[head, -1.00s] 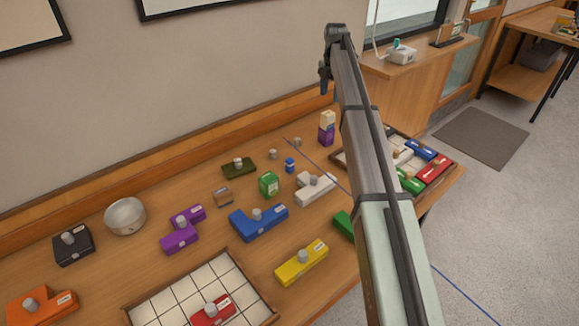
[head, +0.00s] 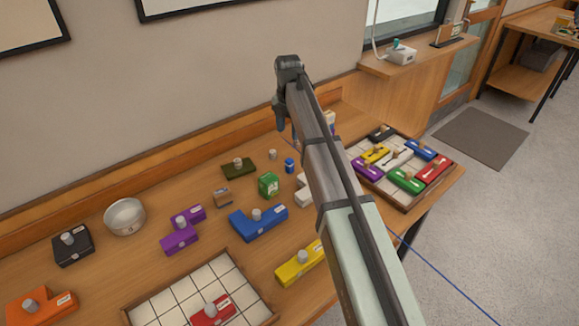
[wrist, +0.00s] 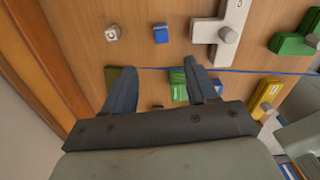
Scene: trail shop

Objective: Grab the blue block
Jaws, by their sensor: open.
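A blue L-shaped block (head: 262,224) with a grey knob lies on the wooden table, above the empty-celled tray and left of my arm in the head view. My gripper (head: 281,124) is raised above the back of the table, up and right of that block in the picture. In the wrist view my gripper (wrist: 158,84) is open, with nothing between its fingers. The gripper body hides much of the table there, and I cannot clearly make out the L-shaped block in that view. Another blue block (head: 421,149) sits in the right-hand tray.
A green box (head: 269,184), small blue item (head: 289,165), purple block (head: 181,232) and yellow block (head: 299,266) lie around it. A gridded tray (head: 158,309) holds a red block. The filled right tray (head: 436,188) and a metal bowl (head: 125,216) stand farther off.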

